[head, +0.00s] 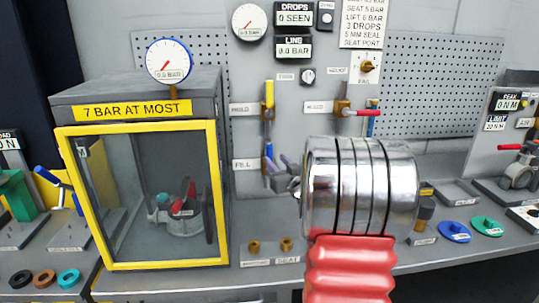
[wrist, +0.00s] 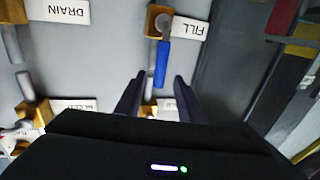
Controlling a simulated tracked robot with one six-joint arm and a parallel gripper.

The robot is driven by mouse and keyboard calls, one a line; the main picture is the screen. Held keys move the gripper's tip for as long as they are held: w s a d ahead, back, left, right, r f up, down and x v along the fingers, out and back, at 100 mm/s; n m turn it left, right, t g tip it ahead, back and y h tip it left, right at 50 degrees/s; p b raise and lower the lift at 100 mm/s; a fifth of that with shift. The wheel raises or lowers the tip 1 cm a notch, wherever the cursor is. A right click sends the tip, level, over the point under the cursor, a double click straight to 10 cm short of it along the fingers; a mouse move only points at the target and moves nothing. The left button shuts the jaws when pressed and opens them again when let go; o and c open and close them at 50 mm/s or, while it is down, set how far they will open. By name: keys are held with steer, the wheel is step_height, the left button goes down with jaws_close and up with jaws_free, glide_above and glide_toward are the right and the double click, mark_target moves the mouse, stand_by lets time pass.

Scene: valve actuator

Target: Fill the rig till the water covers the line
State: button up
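The FILL valve's blue lever (head: 269,151) stands upright above its brass body, right of the FILL label (head: 246,164). It also shows in the wrist view (wrist: 161,64), where the picture is upside down. My gripper (wrist: 158,84) is open, with its two dark fingers apart either side of the lever's free end; nothing is visibly gripped. In the head view my gripper (head: 286,166) is beside the FILL valve, and my arm hides what lies right of it. The rig cabinet (head: 217,190) has a yellow-framed clear door, with a valve (head: 184,214) inside. I cannot make out water or a line.
The HOLD valve's yellow lever (head: 269,93) stands upright above. A red lever (head: 364,113) points right. The DRAIN label (wrist: 62,10) shows in the wrist view. The cabinet gauge (head: 169,61) and line display (head: 293,47) read 0.0 bar. Small parts lie on the bench.

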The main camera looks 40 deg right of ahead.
mark_target(271, 155)
steer(key=x, duration=0.7)
steer(key=shift+c, duration=0.7)
jaws_close()
